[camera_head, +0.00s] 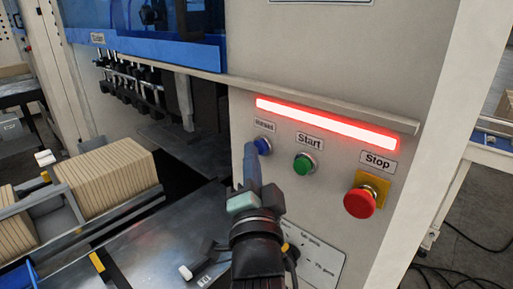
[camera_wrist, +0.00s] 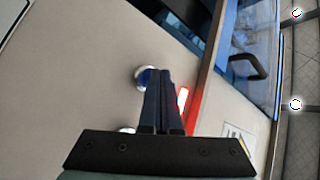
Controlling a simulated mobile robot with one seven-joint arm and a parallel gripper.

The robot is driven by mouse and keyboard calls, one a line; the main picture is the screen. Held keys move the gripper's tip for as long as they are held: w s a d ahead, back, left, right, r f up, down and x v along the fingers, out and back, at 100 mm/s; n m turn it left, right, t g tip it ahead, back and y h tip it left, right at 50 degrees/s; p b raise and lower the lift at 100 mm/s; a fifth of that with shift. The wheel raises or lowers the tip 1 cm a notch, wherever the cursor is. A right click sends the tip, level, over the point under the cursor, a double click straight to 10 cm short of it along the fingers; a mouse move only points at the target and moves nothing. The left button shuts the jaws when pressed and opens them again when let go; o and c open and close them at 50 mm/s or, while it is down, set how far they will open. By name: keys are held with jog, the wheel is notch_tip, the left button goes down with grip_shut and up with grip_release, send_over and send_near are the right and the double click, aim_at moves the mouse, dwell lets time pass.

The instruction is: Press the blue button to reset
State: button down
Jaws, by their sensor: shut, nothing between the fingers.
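The blue button (camera_head: 263,145) sits on the beige machine panel under a label reading "Reset", left of the green Start button (camera_head: 304,163). My gripper (camera_head: 251,150) is shut and empty, its fingers pointing at the panel with the tips just left of the blue button in the head view. In the wrist view the closed fingers (camera_wrist: 164,75) reach toward the panel, and the blue button (camera_wrist: 144,77) shows beside their tips, partly hidden by them. I cannot tell whether the tips touch the button.
A red Stop button (camera_head: 360,203) on a yellow plate is at the right. A lit red bar (camera_head: 325,124) runs under a ledge above the buttons. Stacked kraft cartons (camera_head: 108,178) stand at the left beside a metal table surface (camera_head: 160,238).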

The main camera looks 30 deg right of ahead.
jog(key=shift+d, duration=0.2)
dwell(0.3)
jog(key=shift+s+a+b, duration=0.35)
jog(key=shift+a+b, duration=0.05)
jog(key=shift+a, duration=0.5)
jog(key=a, duration=0.1)
jog(key=s+a+b, duration=0.1)
jog(key=a, duration=0.1)
jog(key=a+b, duration=0.1)
jog(key=shift+s+a, duration=0.35)
dwell(0.6)
